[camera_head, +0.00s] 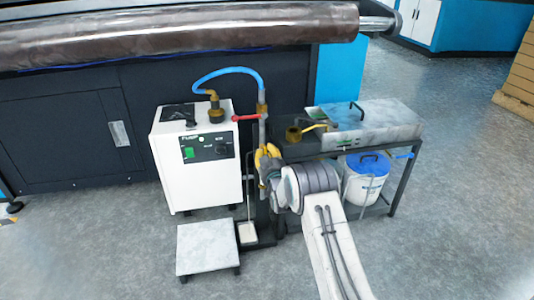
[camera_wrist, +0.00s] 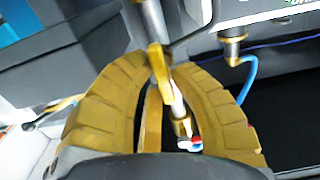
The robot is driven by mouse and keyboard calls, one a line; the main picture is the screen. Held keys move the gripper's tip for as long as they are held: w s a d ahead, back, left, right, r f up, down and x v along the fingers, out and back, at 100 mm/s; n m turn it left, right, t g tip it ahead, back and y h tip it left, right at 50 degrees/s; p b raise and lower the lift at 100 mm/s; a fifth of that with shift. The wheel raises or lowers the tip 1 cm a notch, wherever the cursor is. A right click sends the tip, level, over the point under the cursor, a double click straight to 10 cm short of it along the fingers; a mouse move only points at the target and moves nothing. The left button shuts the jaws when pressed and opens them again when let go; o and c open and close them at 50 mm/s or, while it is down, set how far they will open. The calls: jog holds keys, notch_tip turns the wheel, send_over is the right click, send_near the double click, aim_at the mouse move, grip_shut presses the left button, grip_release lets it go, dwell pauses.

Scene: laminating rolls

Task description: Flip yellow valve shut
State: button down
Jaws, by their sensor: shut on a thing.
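My gripper (camera_head: 268,160), with ochre-yellow fingers, is at the upright metal pipe (camera_head: 262,128), beside the white pump box. In the wrist view my gripper (camera_wrist: 192,112) has its fingers curved in on both sides of the pipe (camera_wrist: 177,100). The yellow valve handle (camera_wrist: 158,66) lies between the fingers, roughly along the pipe, and my gripper is shut on it. Its lower part is close to the fingers, and the exact contact is hard to see. In the head view my fingers hide this handle.
A red lever (camera_head: 245,117) sits higher on the same pipe, below the blue hose (camera_head: 228,70). The white pump box (camera_head: 198,155) stands to the left. A black table (camera_head: 345,147) on the right carries a brass fitting with a yellow lever (camera_head: 312,127) and a grey case (camera_head: 372,122).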

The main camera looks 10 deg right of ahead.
jog(key=shift+m, duration=0.3)
jog(key=m, duration=0.3)
jog(key=shift+d+f+m, duration=0.15)
jog(key=shift+m, duration=0.25)
jog(key=shift+f+m, duration=0.2)
jog(key=shift+m, duration=2.05)
jog(key=shift+f+m, duration=0.2)
jog(key=shift+m, duration=2)
jog(key=shift+f+m, duration=0.2)
jog(key=shift+m, duration=2.05)
jog(key=c, duration=1.3)
grip_release()
jog(key=shift+c, duration=0.2)
jog(key=o, duration=0.4)
jog(key=shift+r, duration=0.1)
jog(key=shift+c, duration=0.2)
